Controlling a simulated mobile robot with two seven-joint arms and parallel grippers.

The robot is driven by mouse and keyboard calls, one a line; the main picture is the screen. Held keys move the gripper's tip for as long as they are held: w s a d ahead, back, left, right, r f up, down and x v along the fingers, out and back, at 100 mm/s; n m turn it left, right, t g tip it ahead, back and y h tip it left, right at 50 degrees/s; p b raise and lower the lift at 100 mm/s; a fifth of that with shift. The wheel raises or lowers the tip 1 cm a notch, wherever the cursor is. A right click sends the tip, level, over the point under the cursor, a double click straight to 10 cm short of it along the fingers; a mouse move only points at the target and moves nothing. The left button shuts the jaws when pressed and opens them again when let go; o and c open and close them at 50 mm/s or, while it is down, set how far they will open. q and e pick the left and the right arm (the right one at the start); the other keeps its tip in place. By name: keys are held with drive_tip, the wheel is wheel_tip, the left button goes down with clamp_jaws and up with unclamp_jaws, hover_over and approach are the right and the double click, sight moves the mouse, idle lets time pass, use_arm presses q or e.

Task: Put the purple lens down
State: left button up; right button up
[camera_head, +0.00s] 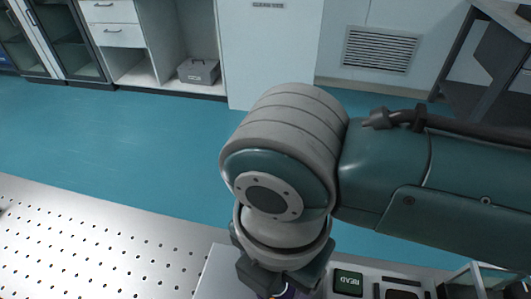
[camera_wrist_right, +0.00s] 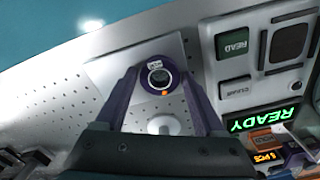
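The purple lens (camera_wrist_right: 148,87) is a short ring with a dark centre, a small white label and an orange mark. In the right wrist view it sits between the fingertips of my right gripper (camera_wrist_right: 160,78), which is shut on it. A light grey plate shows below the lens; I cannot tell whether the lens touches it. In the head view my right arm hides most of the gripper (camera_head: 277,285), and only a sliver of purple shows at the bottom edge. My left gripper is not in view.
The perforated optical table (camera_head: 100,245) is mostly bare at left. A pale round disc (camera_wrist_right: 163,125) lies between the fingers. A glass-sided box (camera_head: 490,282) stands at lower right.

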drive_tip(key=shift+o, duration=1.4)
drive_tip(key=shift+r, duration=0.1)
drive_tip(key=shift+r, duration=0.35)
wheel_tip(320, 180, up, 11)
drive_tip(key=s+a+m+y+p, duration=0.3)
drive_tip(key=m, duration=0.3)
drive_tip(key=s+d+f+m+t+h, duration=0.1)
drive_tip(key=s+d+m, duration=0.1)
drive_tip(key=d+m, duration=0.7)
drive_tip(key=s+d+f+m+t+h, duration=0.1)
drive_tip(key=s+d+m+t, duration=0.1)
drive_tip(key=d+m, duration=0.7)
drive_tip(key=shift+s+d+f+m+t+h, duration=0.15)
drive_tip(key=shift+s+d+m+t+h, duration=0.2)
drive_tip(key=shift+s+m, duration=0.5)
